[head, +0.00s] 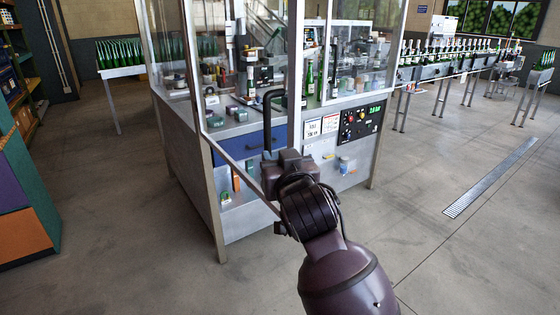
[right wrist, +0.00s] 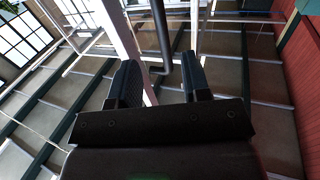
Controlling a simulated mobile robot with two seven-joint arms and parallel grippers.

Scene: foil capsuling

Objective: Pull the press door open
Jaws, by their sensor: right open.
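The press door (head: 294,60) is a clear panel in a pale metal frame on the front of the press. Its lower edge slants out past the counter toward me, so it appears swung partly open. A dark bar handle (head: 266,122) stands upright near its free edge. My right gripper (head: 279,156) is open, just below and beside the handle. In the right wrist view the handle (right wrist: 162,32) lies ahead, its lower end appearing between the open fingertips (right wrist: 160,64). I cannot tell whether they touch. My left gripper is not in view.
The press cabinet (head: 185,135) has a blue drawer (head: 245,145) and a control panel (head: 362,122). A bottle conveyor (head: 450,65) runs off to the right. A table of green bottles (head: 120,70) stands back left, shelving (head: 20,190) at far left. The floor around the press front is clear.

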